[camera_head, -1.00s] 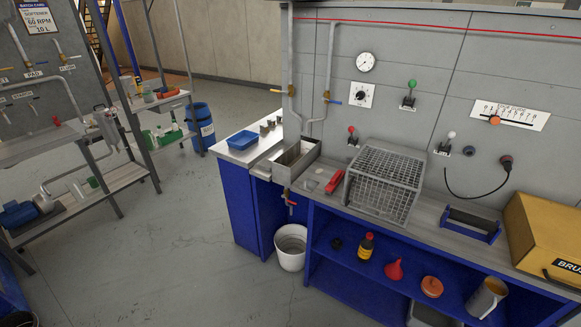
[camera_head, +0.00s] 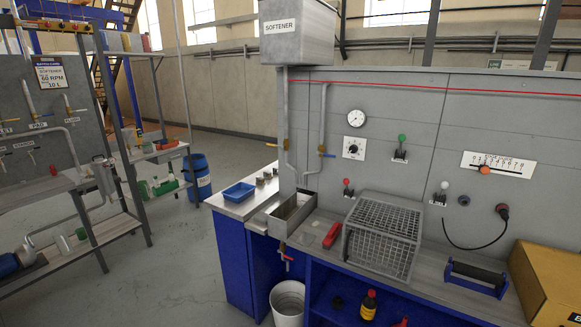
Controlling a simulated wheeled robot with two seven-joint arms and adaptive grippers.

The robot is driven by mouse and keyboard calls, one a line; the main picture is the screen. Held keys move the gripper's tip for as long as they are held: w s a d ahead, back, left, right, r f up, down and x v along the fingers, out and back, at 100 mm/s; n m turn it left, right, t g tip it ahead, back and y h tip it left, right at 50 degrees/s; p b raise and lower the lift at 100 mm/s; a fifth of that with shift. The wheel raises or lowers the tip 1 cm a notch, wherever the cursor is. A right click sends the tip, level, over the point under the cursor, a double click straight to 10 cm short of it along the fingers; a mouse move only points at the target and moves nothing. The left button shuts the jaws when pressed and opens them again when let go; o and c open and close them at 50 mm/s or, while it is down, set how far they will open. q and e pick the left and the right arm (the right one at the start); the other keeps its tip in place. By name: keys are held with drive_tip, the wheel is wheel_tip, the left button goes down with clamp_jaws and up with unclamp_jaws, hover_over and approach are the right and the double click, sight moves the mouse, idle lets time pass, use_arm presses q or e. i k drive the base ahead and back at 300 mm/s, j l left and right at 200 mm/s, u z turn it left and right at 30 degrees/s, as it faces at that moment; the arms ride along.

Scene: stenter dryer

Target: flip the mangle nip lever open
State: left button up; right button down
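Three small levers stand on the grey machine panel (camera_head: 440,100) in the head view. One has a green knob (camera_head: 402,138) and sits below and right of the dial gauge. One has a red knob (camera_head: 347,182) and sits lower left, just above the wire cage. One has a white knob (camera_head: 444,186) and sits right of the cage. I cannot read any label that tells which one is the mangle nip lever. Neither of my grippers is in view.
A wire cage (camera_head: 384,235), a red tool (camera_head: 332,235), a roller in a blue stand (camera_head: 475,277) and a cardboard box (camera_head: 547,285) crowd the bench below the panel. A metal trough (camera_head: 292,212) is at its left. The floor (camera_head: 150,270) left of the bench is clear.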

sight(346, 182)
drive_tip(key=i+j+z, duration=0.1)
drive_tip(key=i+j, duration=0.85)
drive_tip(key=j, duration=0.1)
